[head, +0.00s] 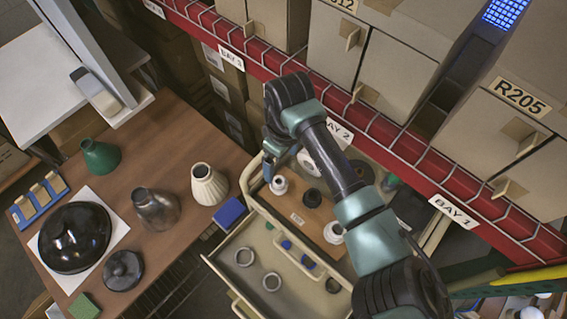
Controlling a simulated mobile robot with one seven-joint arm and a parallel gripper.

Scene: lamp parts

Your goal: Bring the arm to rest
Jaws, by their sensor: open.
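My arm reaches up from the lower right, over the drawers, and bends down at its far end. My gripper (270,165) points down at the left edge of the upper drawer (258,203), seen small and partly hidden by my own wrist. Its jaws are open, and I see nothing held between them. Near it in the upper drawer are a white lamp fitting (278,185) and a dark round part (312,197). My forearm hides part of this drawer.
The wooden table (185,245) at left holds a cream fluted shade (208,185), a grey shade (156,209), a green shade (100,156) and a black dome (75,237). A lower open drawer (240,287) holds rings. A red shelf beam (390,135) with boxes runs behind my arm.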

